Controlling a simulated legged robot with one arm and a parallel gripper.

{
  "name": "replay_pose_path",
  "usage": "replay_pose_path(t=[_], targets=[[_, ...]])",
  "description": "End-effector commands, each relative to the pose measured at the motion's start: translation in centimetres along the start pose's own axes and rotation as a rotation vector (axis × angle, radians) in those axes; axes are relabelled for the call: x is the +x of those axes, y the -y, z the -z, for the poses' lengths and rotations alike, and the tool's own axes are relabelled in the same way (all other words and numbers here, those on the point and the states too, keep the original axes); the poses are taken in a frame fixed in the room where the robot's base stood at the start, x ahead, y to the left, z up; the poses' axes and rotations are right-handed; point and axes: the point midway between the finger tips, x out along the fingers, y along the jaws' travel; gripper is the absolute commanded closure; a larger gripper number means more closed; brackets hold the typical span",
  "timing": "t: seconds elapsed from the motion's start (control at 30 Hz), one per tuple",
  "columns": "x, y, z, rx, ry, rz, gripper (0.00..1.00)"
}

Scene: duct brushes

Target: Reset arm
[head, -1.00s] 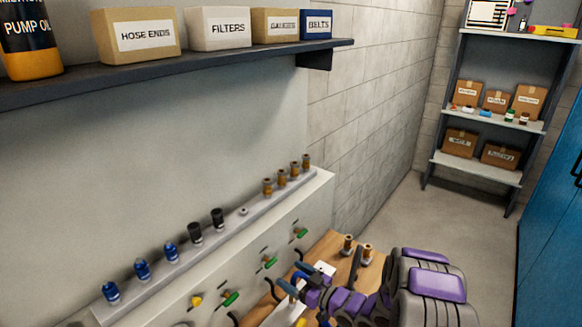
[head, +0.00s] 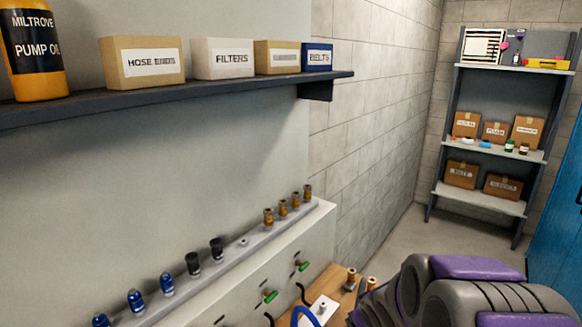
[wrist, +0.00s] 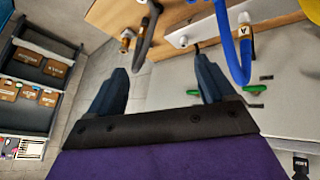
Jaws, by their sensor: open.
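My gripper (wrist: 160,66) shows in the wrist view with its two dark fingers spread wide and nothing between them. In the head view only my purple and grey arm shows at the lower right; the fingers are out of sight there.
A ledge (head: 225,257) on the left holds blue, black and brass fittings, with green handles (head: 270,297) below. A wooden bench (head: 333,284) bears brass fittings and a white plate (head: 318,309). A wall shelf (head: 200,92) holds boxes. Shelving (head: 485,200) stands behind open floor.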

Motion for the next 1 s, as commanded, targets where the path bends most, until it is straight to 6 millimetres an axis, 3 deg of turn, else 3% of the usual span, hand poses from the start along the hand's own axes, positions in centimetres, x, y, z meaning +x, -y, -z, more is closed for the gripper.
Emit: replay_pose_path(t=[0.27, 0.5, 0.7, 0.83, 1.0], targets=[[-9.0, 1.8, -8.2, 0.153, 0.283, -0.022, 0.17], [-17.1, 6.6, -15.7, 0.28, 0.52, 0.048, 0.17], [-22.8, 11.3, -20.8, 0.345, 0.68, 0.143, 0.17], [-25.0, 13.2, -22.6, 0.363, 0.74, 0.186, 0.17], [-25.9, 13.9, -23.2, 0.369, 0.762, 0.204, 0.17]])
